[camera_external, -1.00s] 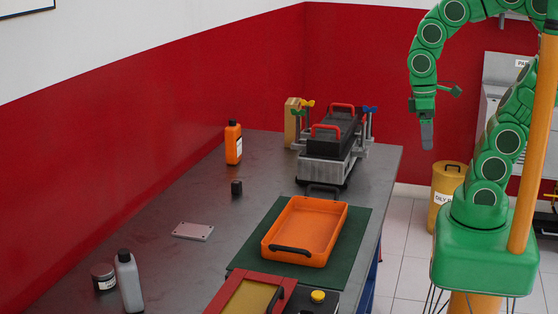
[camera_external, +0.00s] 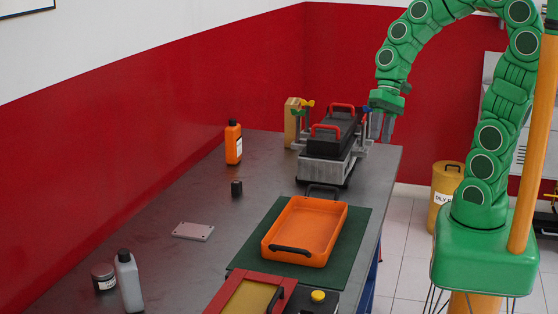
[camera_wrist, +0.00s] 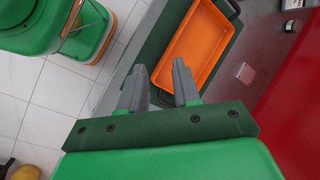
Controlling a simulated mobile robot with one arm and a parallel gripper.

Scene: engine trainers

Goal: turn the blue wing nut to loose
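The blue wing nut (camera_external: 367,110) is at the top of a post on the right side of the grey engine block (camera_external: 324,169). My gripper's palm partly covers it in the external view, and I cannot make out its angle. My gripper (camera_external: 381,127) points down just right of the block, close to the wing nut; I cannot tell whether they touch. In the wrist view my gripper (camera_wrist: 162,80) is open, with clear space between the two fingers and nothing held. The wing nut is not visible there.
An orange tray (camera_external: 335,222) lies on a green mat (camera_external: 358,232) in front. An orange bottle (camera_external: 233,143) stands left. The bench's middle left is mostly clear.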

